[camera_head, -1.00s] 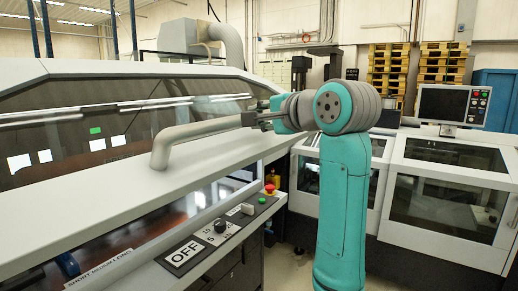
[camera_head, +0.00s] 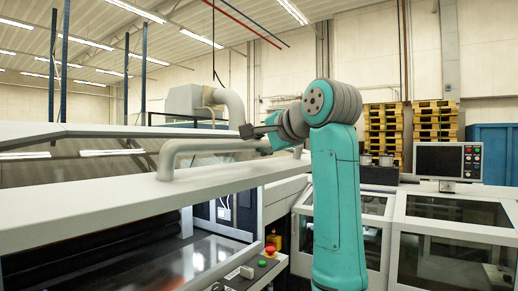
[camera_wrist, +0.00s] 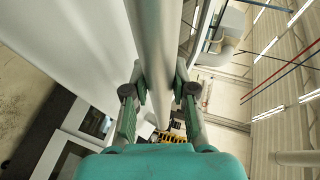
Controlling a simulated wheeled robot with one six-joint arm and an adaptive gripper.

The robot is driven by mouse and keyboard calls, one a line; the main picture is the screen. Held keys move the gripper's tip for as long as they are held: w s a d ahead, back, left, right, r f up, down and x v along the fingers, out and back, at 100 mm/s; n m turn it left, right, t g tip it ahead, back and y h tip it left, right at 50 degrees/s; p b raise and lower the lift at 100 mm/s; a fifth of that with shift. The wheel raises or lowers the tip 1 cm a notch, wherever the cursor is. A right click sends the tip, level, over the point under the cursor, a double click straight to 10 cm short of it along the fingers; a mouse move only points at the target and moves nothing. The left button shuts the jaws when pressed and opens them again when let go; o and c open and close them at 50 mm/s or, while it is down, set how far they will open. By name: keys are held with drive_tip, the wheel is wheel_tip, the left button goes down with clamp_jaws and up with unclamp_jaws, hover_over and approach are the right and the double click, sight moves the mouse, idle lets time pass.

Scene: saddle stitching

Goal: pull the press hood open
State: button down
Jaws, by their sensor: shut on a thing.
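The press hood (camera_head: 110,205) is a long pale grey cover with dark windows, raised above the machine body so the inside shows beneath its front edge. Its grey tubular handle (camera_head: 190,146) runs along the front edge. My gripper (camera_head: 247,132) is at the far part of the handle in the head view. In the wrist view the handle (camera_wrist: 155,50) passes between the two fingers of my gripper (camera_wrist: 160,92), which are closed around it. The fingertips' contact on the far side is partly hidden.
A control panel with a red button (camera_head: 270,250) sits below the hood's edge. A second machine (camera_head: 450,235) with a monitor (camera_head: 438,160) stands at the right. Pallets (camera_head: 410,130) are stacked behind. Overhead space above the hood looks clear.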

drive_tip(key=c, duration=0.9)
unclamp_jaws()
drive_tip(key=shift+s, duration=0.1)
drive_tip(key=v, duration=1.2)
